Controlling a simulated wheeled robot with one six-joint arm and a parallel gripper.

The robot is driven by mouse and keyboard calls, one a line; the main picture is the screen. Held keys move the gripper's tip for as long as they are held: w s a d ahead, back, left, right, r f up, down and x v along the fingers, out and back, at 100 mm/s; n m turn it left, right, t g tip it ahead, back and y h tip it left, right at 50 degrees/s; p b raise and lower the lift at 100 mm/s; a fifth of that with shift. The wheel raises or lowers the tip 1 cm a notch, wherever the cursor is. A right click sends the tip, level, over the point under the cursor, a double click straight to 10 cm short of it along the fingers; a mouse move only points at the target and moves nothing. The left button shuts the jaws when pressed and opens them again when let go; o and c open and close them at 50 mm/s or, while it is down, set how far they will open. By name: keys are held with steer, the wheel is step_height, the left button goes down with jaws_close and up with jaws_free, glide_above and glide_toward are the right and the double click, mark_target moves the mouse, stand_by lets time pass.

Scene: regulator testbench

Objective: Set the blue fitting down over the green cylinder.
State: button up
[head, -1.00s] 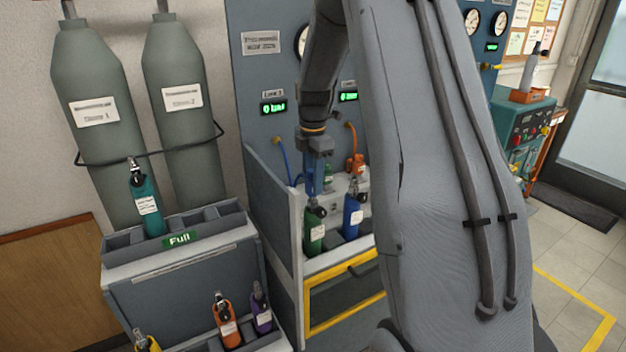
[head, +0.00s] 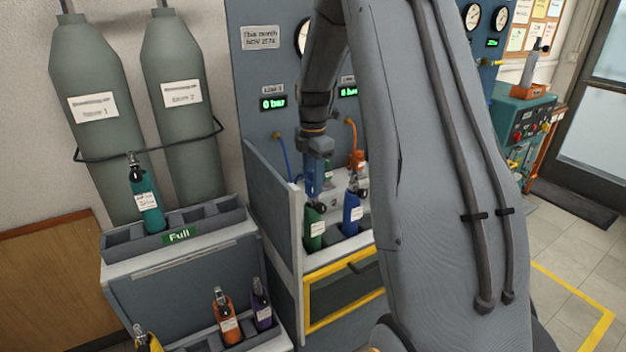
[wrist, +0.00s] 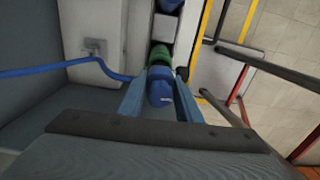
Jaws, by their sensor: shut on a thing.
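The green cylinder (head: 314,231) stands upright in the bench's tray, with a white label on its side. Its top is hidden behind my gripper in the head view. My gripper (head: 314,192) points down directly over it. In the wrist view my gripper (wrist: 160,103) is shut on the blue fitting (wrist: 160,88), which sits between the two blue-grey fingers. The green cylinder (wrist: 160,56) shows just past the fitting in the wrist view, partly covered by it. I cannot tell whether the fitting touches the cylinder's top. A blue hose (wrist: 60,67) runs to the fitting from the left.
A blue cylinder (head: 352,214) stands close to the right of the green one. An orange fitting (head: 356,160) hangs behind it. A grey side panel (head: 270,205) rises at the left. A rack (head: 120,245) with a teal cylinder (head: 148,205) stands further left.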

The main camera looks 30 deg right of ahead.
steer(key=o, duration=1.3)
steer(key=shift+o, duration=0.2)
steer(key=shift+r, duration=0.1)
step_height(320, 180, up, 8)
steer(key=b, duration=0.2)
steer(key=shift+f+b, duration=0.2)
steer(key=shift+b, duration=0.1)
steer(key=shift+s, duration=0.1)
